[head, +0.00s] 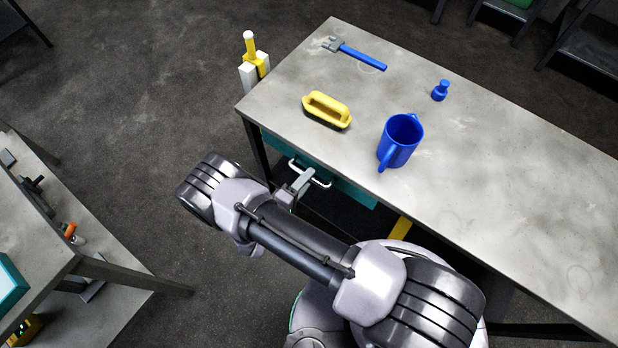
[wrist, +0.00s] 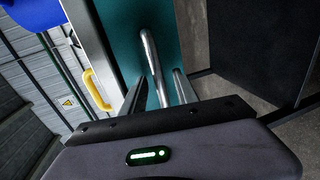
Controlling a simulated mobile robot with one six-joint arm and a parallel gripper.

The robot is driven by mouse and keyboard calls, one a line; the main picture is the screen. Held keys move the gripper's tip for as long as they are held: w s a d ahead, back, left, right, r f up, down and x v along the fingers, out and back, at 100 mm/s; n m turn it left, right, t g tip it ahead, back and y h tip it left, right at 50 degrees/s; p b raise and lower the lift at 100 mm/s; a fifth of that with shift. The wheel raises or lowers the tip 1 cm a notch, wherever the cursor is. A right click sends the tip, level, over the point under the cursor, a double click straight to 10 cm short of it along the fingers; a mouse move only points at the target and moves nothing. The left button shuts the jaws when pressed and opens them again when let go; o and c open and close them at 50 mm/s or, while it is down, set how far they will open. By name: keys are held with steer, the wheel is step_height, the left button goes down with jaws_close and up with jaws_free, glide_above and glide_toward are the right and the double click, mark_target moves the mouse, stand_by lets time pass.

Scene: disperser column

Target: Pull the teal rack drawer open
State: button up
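The teal drawer (head: 352,190) sits under the near edge of the grey table. Its teal front (wrist: 128,25) fills the upper middle of the wrist view. A silver bar handle (head: 319,182) stands out from the front; it also shows in the wrist view (wrist: 153,62). My gripper (head: 298,183) is at the handle. In the wrist view my gripper (wrist: 158,92) has one finger on each side of the bar, with gaps visible, so it is open around the handle. In the head view the arm hides part of the drawer's surroundings.
On the grey table (head: 500,165) stand a blue jug (head: 400,140), a yellow-handled brush (head: 327,109), a blue-handled tool (head: 360,58) and a small blue bottle (head: 440,91). A white and yellow item (head: 254,68) is at the table's far-left corner. Open floor (head: 150,110) lies left.

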steer(key=shift+x, duration=0.75)
jaws_close()
stand_by(0.9)
